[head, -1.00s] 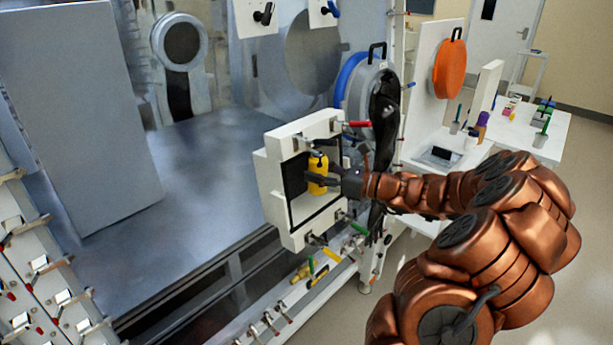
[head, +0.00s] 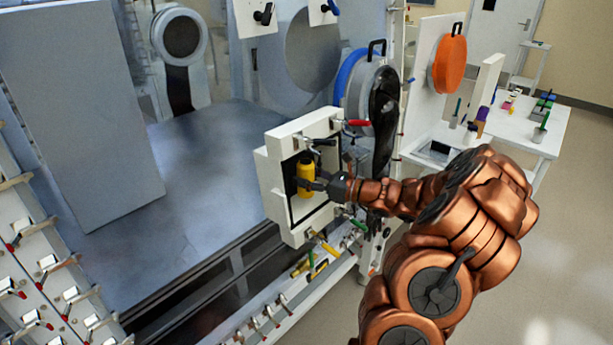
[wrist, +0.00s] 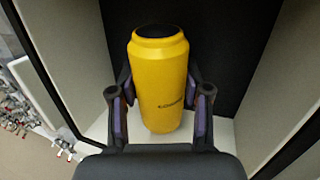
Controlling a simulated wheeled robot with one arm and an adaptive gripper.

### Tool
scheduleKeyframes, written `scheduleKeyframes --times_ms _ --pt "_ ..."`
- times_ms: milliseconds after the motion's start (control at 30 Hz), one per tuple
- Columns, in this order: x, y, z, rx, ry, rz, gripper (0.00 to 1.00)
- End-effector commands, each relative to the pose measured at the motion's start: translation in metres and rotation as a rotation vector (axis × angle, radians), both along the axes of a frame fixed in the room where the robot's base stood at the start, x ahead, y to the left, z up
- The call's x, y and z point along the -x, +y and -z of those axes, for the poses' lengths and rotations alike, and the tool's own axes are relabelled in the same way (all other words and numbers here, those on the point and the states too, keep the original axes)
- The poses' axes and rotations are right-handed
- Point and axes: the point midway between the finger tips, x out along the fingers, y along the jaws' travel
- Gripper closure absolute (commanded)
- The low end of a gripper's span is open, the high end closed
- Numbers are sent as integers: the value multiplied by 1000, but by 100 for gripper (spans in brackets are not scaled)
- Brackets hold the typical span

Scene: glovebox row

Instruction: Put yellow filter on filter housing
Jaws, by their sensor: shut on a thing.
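The yellow filter (head: 305,172) is an upright yellow canister with a dark top. It is inside the open filter housing (head: 275,190), a white box with a dark back panel and clamps around its rim. My gripper (head: 315,185) reaches in from the right and is shut on the filter. In the wrist view the filter (wrist: 162,75) stands between the two fingers, in front of the dark back wall. The white housing floor (wrist: 225,130) shows around its base. Whether the base touches the floor is hard to tell.
The housing's side walls are close on both sides of my gripper. A red-handled clamp (head: 357,123) is at its upper right. A rail with coloured handles runs below. An orange disc (head: 449,65) and a side table (head: 545,125) with small items are at the right.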

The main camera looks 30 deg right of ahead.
Motion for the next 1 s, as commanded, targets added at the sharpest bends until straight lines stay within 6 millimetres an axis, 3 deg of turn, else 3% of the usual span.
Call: scheduleKeyframes --times_ms 700,733,933,1000 --pt "0 0 12 1 -1 0 99" --pt "0 0 12 1 -1 0 49" --pt "0 0 12 0 0 0 29" --pt "0 0 12 0 0 0 27"
